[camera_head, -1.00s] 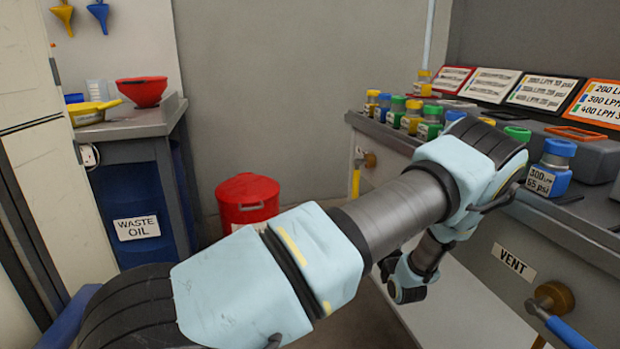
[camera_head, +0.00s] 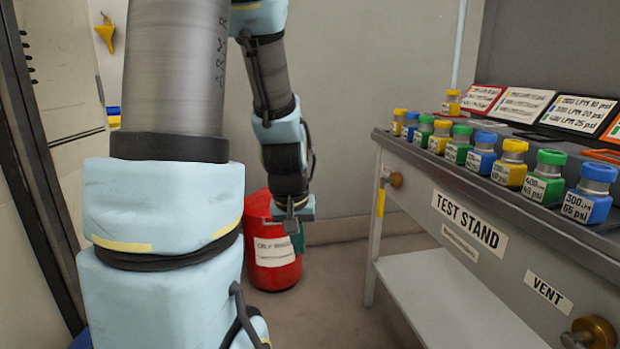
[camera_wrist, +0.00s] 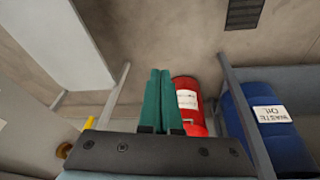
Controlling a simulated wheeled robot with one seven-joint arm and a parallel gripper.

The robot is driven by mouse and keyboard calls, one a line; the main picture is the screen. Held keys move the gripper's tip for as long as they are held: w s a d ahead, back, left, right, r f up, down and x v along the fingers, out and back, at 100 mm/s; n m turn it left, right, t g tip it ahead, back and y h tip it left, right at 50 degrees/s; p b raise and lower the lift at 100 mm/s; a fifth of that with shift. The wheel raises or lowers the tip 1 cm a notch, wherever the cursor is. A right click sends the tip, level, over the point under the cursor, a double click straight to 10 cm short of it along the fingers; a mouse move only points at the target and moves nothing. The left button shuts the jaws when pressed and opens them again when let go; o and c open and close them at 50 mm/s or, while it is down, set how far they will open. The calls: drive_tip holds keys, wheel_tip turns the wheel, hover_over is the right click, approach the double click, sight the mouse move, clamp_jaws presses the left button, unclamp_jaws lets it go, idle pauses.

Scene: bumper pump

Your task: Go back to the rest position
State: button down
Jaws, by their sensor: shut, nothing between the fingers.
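My gripper (camera_head: 297,238) hangs from the bent arm in the middle of the head view, in front of the red bin. Its green fingers point down in that view, and nothing shows between them. In the wrist view my gripper (camera_wrist: 158,78) shows two green fingers lying side by side, shut and empty. My arm is raised and folded, with its large light-blue links filling the left of the head view.
The red bin (camera_head: 275,262) stands on the floor behind my gripper. The test stand (camera_head: 440,182) at the right bears a row of several capped bottles (camera_head: 482,153). A blue waste oil drum (camera_wrist: 265,125) shows at right in the wrist view. Open floor lies between.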

drive_tip(key=s+a+r+g, duration=0.1)
drive_tip(key=s+a+r, duration=0.1)
drive_tip(key=s+a, duration=0.3)
wheel_tip(320, 180, up, 25)
drive_tip(key=s+p, duration=0.1)
drive_tip(key=p, duration=2.4)
drive_tip(key=shift+s+d+m+y+p, duration=0.2)
drive_tip(key=shift+d+m+y+p, duration=0.1)
drive_tip(key=shift+d, duration=0.05)
